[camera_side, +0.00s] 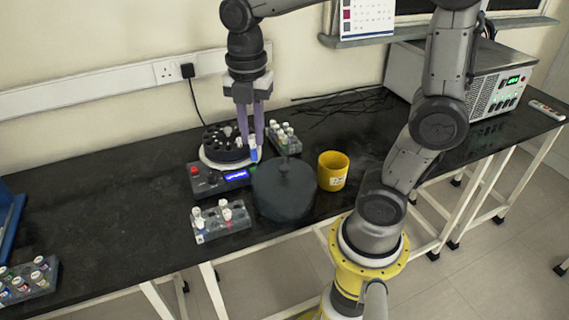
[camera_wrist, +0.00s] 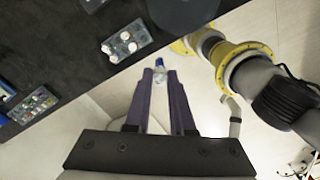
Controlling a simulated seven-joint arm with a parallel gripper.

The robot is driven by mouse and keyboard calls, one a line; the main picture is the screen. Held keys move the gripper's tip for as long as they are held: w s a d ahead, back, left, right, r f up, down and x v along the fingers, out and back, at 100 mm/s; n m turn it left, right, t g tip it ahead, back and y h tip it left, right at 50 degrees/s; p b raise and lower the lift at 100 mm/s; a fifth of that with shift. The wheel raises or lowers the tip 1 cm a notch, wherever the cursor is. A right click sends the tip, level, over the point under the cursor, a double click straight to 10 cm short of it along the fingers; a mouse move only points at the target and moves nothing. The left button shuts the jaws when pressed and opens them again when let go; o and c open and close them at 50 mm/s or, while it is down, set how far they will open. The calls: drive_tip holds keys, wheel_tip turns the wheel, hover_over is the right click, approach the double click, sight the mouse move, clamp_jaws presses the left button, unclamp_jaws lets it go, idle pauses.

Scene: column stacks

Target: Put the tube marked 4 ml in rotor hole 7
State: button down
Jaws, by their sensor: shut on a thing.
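My gripper (camera_side: 252,140) is shut on a tube with a blue part (camera_side: 253,152), held near the fingertips. The same tube (camera_wrist: 160,66) shows between my fingers in the wrist view; its mark is too small to read. The black rotor (camera_side: 222,146) sits on the centrifuge (camera_side: 218,180), which has a blue display and a red button. My gripper is at the rotor's right edge in the side view. The hole numbers cannot be read, and my fingers hide part of the rotor's right side.
A dark round lid (camera_side: 284,192) lies in front of the rotor. A yellow cup (camera_side: 333,170) stands right of it. Tube racks stand in front (camera_side: 222,222), behind the lid (camera_side: 283,137) and at far left (camera_side: 28,281). The table's left middle is clear.

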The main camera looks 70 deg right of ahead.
drive_tip(key=w+d+r, duration=0.2)
drive_tip(key=w+d, duration=0.4)
drive_tip(key=w, duration=0.5)
drive_tip(key=w+d+r, duration=0.2)
drive_tip(key=w+d, duration=0.4)
drive_tip(key=w, duration=0.4)
drive_tip(key=w+d+f+m, duration=0.1)
drive_tip(key=w+d+f, duration=0.4)
drive_tip(key=d, duration=0.3)
drive_tip(key=d+f+m, duration=0.1)
drive_tip(key=d+f, duration=0.4)
drive_tip(key=f, duration=0.6)
drive_tip(key=shift+w+d+f, duration=0.15)
drive_tip(key=shift+d+f, duration=0.1)
drive_tip(key=shift+f, duration=0.05)
drive_tip(key=shift+f, duration=0.7)
drive_tip(key=shift+f, duration=0.35)
drive_tip(key=shift+f, duration=0.65)
drive_tip(key=shift+f, duration=0.25)
